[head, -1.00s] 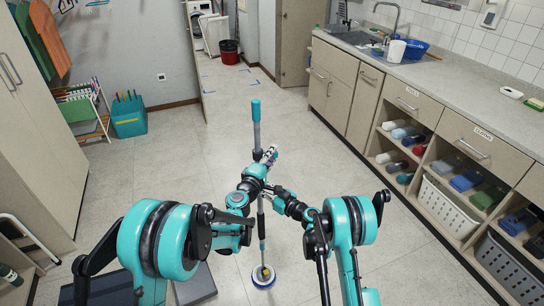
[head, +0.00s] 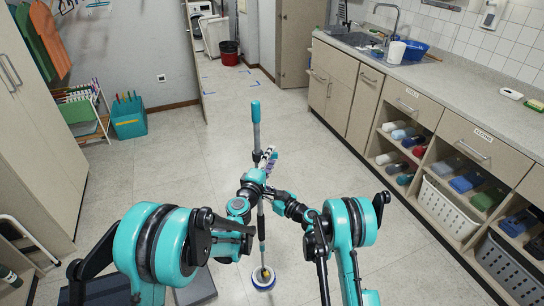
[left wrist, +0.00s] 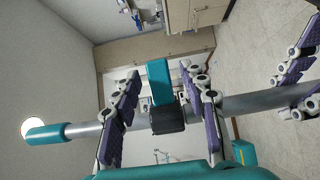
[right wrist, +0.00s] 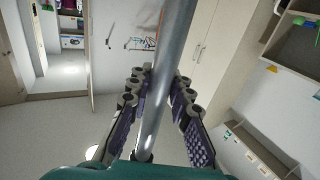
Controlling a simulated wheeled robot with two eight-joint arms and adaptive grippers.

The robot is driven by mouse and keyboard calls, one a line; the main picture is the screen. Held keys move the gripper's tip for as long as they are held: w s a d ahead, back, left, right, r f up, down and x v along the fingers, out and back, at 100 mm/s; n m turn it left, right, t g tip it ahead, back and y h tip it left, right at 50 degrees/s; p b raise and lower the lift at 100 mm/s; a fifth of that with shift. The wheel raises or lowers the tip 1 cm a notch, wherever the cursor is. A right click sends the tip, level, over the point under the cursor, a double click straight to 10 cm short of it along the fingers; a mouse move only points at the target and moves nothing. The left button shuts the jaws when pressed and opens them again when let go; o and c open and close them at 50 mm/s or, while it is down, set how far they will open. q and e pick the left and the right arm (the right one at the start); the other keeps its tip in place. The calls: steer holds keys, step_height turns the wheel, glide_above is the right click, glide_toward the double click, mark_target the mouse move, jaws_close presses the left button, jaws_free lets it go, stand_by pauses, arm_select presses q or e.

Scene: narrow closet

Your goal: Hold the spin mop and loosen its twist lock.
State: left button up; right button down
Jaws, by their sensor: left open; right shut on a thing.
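The spin mop stands nearly upright in the head view, with a teal top grip (head: 256,112) and a round blue-and-white head (head: 263,278) on the floor. In the left wrist view its pole (left wrist: 262,104) runs sideways from the teal grip (left wrist: 45,134). A dark collar with a teal lever (left wrist: 160,80), seemingly the twist lock, sits between the spread purple-padded fingers of my open left gripper (left wrist: 163,112); contact is unclear. My right gripper (right wrist: 160,92) is shut on the grey pole (right wrist: 170,55), its fingers on both sides. In the head view, arm parts partly hide the pole.
A counter with a sink (head: 362,38) and open shelves with a white basket (head: 447,205) line the right. A tall cabinet (head: 38,110) stands left. A teal bin (head: 129,117) stands by the back wall. The floor around the mop is mostly clear.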

arm_select(q)
steer(key=v, duration=1)
steer(key=shift+s, duration=0.1)
arm_select(e)
steer(key=c, duration=1.3)
jaws_free()
